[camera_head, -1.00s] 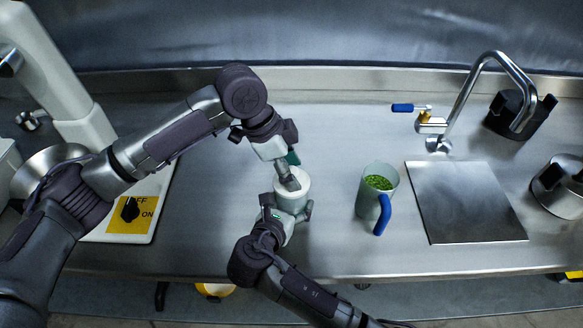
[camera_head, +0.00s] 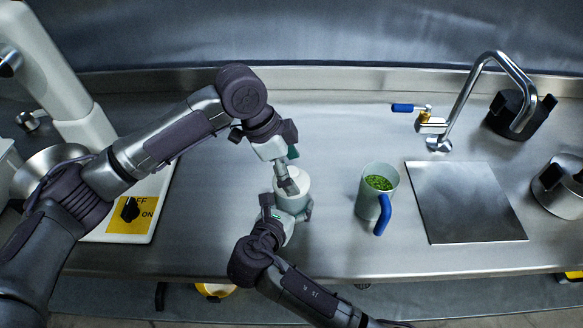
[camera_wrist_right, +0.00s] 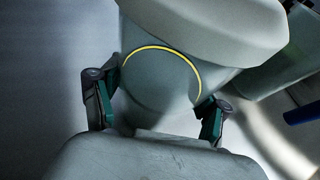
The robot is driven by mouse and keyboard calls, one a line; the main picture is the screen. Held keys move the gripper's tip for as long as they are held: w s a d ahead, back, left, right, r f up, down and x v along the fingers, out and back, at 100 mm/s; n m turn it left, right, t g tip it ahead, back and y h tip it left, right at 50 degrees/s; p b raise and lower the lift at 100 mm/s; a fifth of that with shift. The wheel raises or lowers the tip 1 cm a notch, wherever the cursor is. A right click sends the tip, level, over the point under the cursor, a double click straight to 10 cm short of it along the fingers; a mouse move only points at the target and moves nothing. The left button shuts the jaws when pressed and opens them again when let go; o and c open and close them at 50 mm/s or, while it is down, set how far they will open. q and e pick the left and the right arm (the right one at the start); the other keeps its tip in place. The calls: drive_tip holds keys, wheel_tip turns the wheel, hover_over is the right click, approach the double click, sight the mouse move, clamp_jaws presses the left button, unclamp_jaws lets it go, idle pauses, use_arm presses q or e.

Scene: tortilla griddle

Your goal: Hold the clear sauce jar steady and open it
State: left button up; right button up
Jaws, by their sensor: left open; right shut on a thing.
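The sauce jar (camera_head: 293,203) stands upright on the steel counter, with a wide pale lid (camera_head: 301,182) on top. My right gripper (camera_head: 289,214) is shut around the jar's body from the front. In the right wrist view its two fingers (camera_wrist_right: 155,108) lie on either side of the jar's body (camera_wrist_right: 160,75), below the lid (camera_wrist_right: 215,25). A yellow line runs around the body there. My left gripper (camera_head: 287,170) is open and points down at the lid from behind. It hides part of the lid, and I cannot tell whether its fingers touch it.
A clear pitcher (camera_head: 367,200) with green bits inside and a blue handle stands close to the right of the jar. A sink cover plate (camera_head: 465,202) and tap (camera_head: 470,95) are further right. A white machine with a yellow switch panel (camera_head: 131,226) stands left. The counter behind is clear.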

use_arm(q)
drive_tip(key=v, duration=1.2)
use_arm(e)
drive_tip(key=o, duration=0.8)
drive_tip(key=shift+o, duration=0.5)
drive_tip(key=shift+o, duration=0.9)
drive_tip(key=shift+c, duration=0.2)
drive_tip(key=c, duration=0.3)
